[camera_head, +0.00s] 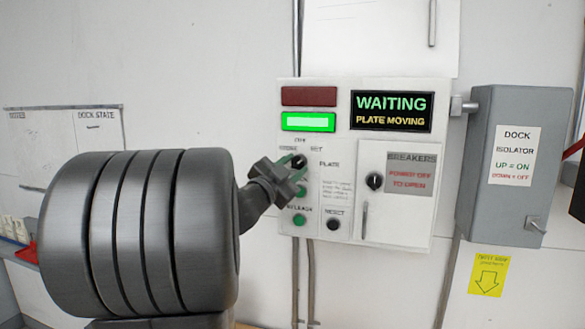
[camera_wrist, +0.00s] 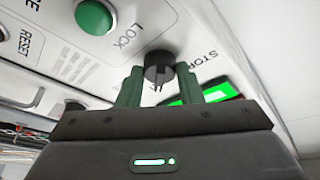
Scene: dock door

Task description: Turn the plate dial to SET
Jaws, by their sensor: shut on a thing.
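The plate dial (camera_head: 299,160) is a small black knob on the white control panel, with SET printed at its upper right and PLATE to its right. In the wrist view the dial (camera_wrist: 158,68) sits between two green fingers, near the words LOCK and STOR. My gripper (camera_head: 290,163) is at the dial, its fingers (camera_wrist: 159,80) shut on the knob. The fingers partly cover the dial in the head view, and I cannot tell which mark its pointer faces. The display (camera_head: 391,111) reads WAITING, PLATE MOVING.
A green lamp (camera_head: 308,122) is lit below a dark red one (camera_head: 309,96). Green buttons (camera_head: 299,219) and a black RESET knob (camera_head: 333,224) sit below the dial. The breakers door (camera_head: 398,205) and grey dock isolator box (camera_head: 510,160) are to the right.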

